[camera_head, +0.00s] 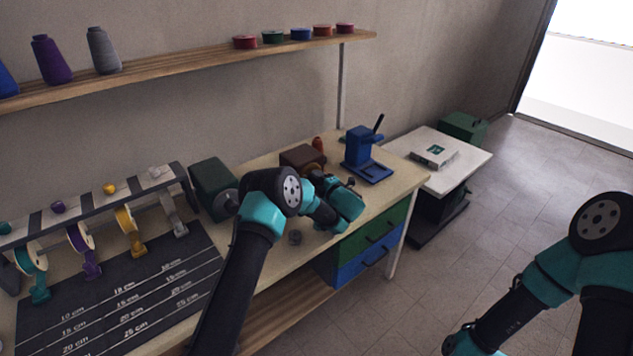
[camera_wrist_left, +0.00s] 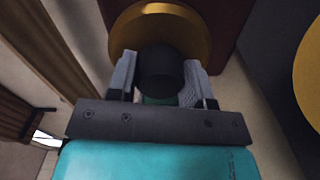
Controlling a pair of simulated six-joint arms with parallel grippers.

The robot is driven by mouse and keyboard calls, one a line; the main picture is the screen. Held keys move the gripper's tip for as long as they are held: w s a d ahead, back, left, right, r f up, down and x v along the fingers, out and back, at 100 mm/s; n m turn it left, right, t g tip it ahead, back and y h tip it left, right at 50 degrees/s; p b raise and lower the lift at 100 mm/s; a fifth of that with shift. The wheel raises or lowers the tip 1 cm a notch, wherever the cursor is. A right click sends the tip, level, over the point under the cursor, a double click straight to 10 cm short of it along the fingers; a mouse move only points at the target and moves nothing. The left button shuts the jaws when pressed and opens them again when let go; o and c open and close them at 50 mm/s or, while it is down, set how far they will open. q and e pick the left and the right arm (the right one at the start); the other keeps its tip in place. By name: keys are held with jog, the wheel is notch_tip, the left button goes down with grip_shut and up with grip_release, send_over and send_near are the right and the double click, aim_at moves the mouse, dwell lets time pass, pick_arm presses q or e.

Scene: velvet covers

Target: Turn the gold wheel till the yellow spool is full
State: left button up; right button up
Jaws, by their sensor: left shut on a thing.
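The gold wheel (camera_wrist_left: 193,38) shows at the top of the left wrist view, on a dark brown block. A black knob (camera_wrist_left: 160,70) stands out in front of it. My left gripper (camera_wrist_left: 158,88) is shut on this knob, one finger on each side. In the head view my left gripper (camera_head: 322,181) is at the brown box (camera_head: 301,156) on the workbench, and my arm hides most of the wheel. A yellow spool (camera_head: 125,220) hangs on the rack at the left; how full it is, I cannot tell. My right gripper is out of view.
A dark green machine (camera_head: 213,184) stands left of the brown box, and a blue press (camera_head: 362,153) stands to its right. A yellow round part (camera_wrist_left: 311,70) shows at the wrist view's right edge. A measuring mat (camera_head: 190,262) lies at the left. A shelf (camera_head: 200,68) runs above.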

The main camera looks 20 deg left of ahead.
pick_arm(q)
jog(key=shift+m, duration=0.6)
jog(key=o, duration=0.9)
jog(key=v, duration=1.7)
jog(key=shift+s+d, duration=0.15)
jog(key=shift+h, duration=0.3)
